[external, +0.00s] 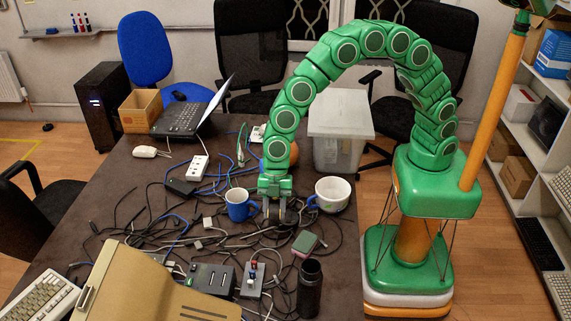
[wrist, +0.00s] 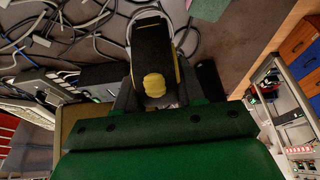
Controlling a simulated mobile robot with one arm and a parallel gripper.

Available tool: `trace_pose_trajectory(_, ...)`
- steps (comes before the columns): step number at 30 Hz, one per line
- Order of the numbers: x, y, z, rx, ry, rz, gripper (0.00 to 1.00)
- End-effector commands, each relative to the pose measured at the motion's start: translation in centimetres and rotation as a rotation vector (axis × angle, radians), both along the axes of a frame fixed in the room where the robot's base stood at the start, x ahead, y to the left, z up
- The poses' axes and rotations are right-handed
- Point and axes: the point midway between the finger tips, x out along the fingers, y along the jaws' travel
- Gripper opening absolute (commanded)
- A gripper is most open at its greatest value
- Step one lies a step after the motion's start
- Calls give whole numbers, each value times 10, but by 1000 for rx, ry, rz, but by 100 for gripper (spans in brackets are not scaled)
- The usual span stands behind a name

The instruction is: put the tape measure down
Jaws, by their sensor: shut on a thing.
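My gripper (external: 274,212) points down over the cable-covered dark table (external: 110,225), between the blue mug and the white bowl. It is shut on the tape measure (wrist: 152,50), which is black with yellow parts and fills the space between the fingers in the wrist view. In the external view the tape measure is mostly hidden by the fingers. I cannot tell whether it touches the table.
A blue mug (external: 239,205) stands just left of my gripper and a white bowl (external: 332,193) just right. A clear bin (external: 340,130) stands behind.

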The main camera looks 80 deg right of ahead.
Motion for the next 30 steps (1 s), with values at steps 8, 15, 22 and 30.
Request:
trace_pose_trajectory(8, -105, 13, 1, -15, 11, 261, 0)
trace_pose_trajectory(15, -195, 17, 2, -9, 12, 504, 0)
trace_pose_trajectory(22, -263, 13, 4, 6, 16, 690, 0)
trace_pose_trajectory(30, -285, 15, 2, 13, 16, 764, 0)
